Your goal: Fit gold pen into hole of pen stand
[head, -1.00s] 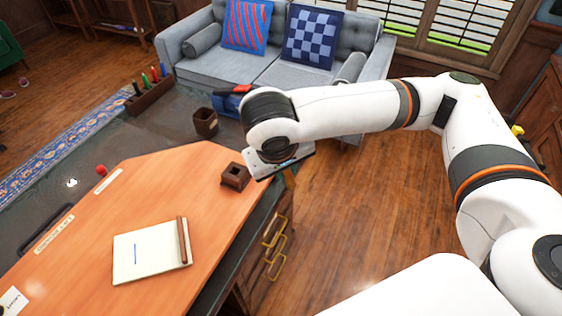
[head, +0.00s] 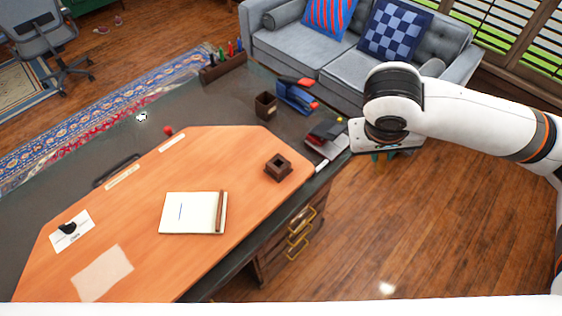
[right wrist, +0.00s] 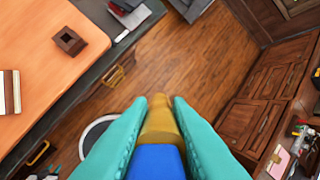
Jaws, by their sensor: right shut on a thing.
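The pen stand, a small dark wooden block with a square hole in its top (head: 278,170), stands upright near the right edge of the orange desk mat. It also shows at the upper left in the right wrist view (right wrist: 69,41). My right gripper (head: 383,156) is off the desk's right edge, over the floor, apart from the stand. In the right wrist view its teal fingers (right wrist: 159,103) are shut on the gold pen (right wrist: 159,122). A blue part below the gold hides the rest. My left gripper is not in view.
A notepad (head: 188,212) with a brown stick (head: 220,212) lies on the mat. A dark cup (head: 265,105), blue stapler-like object (head: 295,97) and pen rack (head: 222,68) stand behind. Dark items (head: 326,133) lie near the desk's right edge. Floor right of the desk is clear.

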